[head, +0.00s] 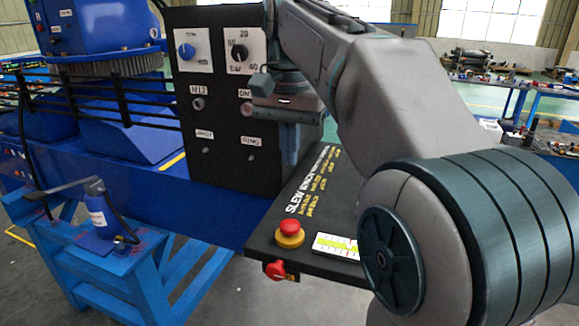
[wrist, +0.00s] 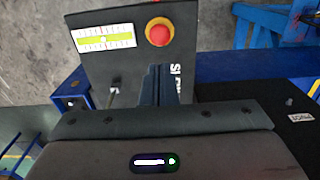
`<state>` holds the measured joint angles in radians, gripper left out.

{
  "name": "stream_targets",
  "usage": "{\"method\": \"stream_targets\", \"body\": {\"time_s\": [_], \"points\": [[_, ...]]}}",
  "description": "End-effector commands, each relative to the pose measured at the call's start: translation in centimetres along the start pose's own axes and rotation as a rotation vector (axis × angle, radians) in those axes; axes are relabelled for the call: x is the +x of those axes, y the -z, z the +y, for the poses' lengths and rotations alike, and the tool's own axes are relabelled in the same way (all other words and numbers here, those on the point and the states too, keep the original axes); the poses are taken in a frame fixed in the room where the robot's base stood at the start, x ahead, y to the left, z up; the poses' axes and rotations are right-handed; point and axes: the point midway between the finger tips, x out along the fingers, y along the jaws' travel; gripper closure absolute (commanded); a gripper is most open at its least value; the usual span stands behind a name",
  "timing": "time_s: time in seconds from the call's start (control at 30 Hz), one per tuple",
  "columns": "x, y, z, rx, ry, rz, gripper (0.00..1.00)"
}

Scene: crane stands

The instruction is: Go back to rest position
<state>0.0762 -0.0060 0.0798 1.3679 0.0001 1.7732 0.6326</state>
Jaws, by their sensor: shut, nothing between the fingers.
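My gripper (wrist: 160,86) is shut with nothing between its fingers. In the wrist view its dark fingers point toward the black desk panel, below the red emergency button (wrist: 158,32) in the picture. In the head view the hand (head: 287,110) hangs in front of the right part of the upright black panel (head: 222,150), above the desk; its fingertips are hard to make out there. My arm reaches in from the right and covers part of the desk.
The sloping desk panel (head: 262,243) carries a red button on a yellow base (head: 290,232), a level gauge (head: 337,246) and a red knob (head: 275,270) on its front edge. Knobs and switches sit on the upright panel.

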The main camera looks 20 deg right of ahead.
Motion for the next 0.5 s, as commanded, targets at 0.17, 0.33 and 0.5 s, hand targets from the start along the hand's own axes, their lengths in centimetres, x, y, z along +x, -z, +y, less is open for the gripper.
{"method": "stream_targets", "body": {"time_s": [0.17,0.33,0.5], "points": [[-0.67,0.01,-0.01,0.000,0.000,0.000,1.00],[-0.71,0.00,0.00,0.000,0.000,0.000,1.00],[-0.70,0.00,0.00,0.000,0.000,0.000,1.00]]}}
